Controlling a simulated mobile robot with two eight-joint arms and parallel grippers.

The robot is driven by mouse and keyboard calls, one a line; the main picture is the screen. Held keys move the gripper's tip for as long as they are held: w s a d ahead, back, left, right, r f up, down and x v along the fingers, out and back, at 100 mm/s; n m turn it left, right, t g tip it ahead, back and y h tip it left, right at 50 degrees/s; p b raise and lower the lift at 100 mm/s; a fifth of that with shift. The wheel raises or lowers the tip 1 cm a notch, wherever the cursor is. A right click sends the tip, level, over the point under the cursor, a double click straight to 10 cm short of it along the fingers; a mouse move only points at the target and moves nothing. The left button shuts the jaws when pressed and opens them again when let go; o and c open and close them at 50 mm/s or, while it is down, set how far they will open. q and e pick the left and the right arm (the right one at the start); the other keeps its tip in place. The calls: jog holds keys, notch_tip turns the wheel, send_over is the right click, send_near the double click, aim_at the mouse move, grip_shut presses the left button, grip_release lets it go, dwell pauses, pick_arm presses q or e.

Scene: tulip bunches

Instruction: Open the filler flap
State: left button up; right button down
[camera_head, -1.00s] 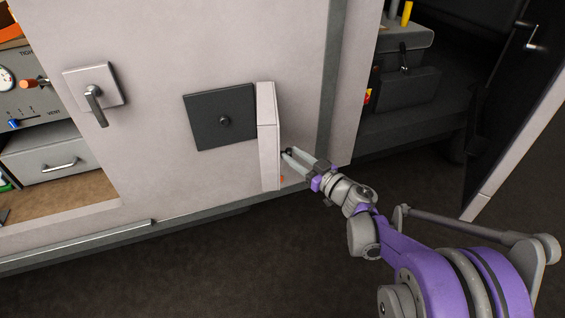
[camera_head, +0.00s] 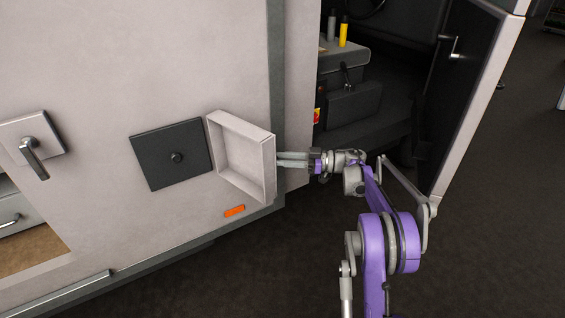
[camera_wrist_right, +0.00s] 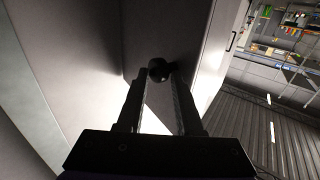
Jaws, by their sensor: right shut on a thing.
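The filler flap (camera_head: 233,150) is a pale, shallow box-shaped door on the vehicle's side, swung out to the right on its hinge side away from the dark square filler panel (camera_head: 150,160). The panel has a round dark knob in its middle. My right gripper (camera_head: 280,160) is at the flap's outer face. In the right wrist view, its two fingers (camera_wrist_right: 160,78) are shut on the flap's round dark knob (camera_wrist_right: 159,68). My left gripper is not in view.
An open dark vehicle door (camera_head: 470,90) stands at the right, beyond my right arm. A grey latch handle (camera_head: 34,155) is on the panel at the left. An orange marker (camera_head: 235,211) sits below the flap. Dark floor lies clear in front.

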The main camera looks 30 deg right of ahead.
jog(key=shift+w+a+y, duration=0.3)
jog(key=shift+w+a, duration=0.1)
jog(key=shift+a, duration=0.05)
jog(key=c, duration=0.8)
grip_release()
jog(key=shift+a, duration=0.1)
jog(key=o, duration=0.3)
jog(key=shift+w+a, duration=0.15)
jog(key=shift+a, duration=0.05)
jog(key=v, duration=1.1)
jog(key=shift+d+r, duration=0.15)
jog(key=shift+d, duration=0.1)
